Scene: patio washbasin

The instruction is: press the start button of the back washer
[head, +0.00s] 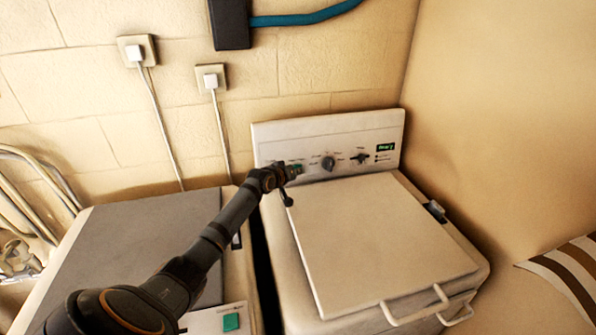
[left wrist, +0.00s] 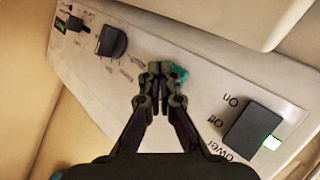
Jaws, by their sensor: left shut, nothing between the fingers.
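The back washer (head: 328,131) is the white machine on the right with a raised control panel along its rear. Its green start button (head: 298,168) is on the left part of that panel. In the left wrist view the button (left wrist: 181,74) peeks out from behind the right side of my fingertips. My left gripper (head: 288,175) is shut and empty, with its tips at the panel beside the button. The tips also show in the left wrist view (left wrist: 160,70). I cannot tell whether they touch the button. My right gripper is not in view.
A dark knob (head: 328,163) sits right of the button, with a small green display (head: 385,148) farther right. A black power switch (left wrist: 253,130) shows in the wrist view. The washer's lid (head: 380,235) is closed. A second machine (head: 231,321) with a grey top stands at left.

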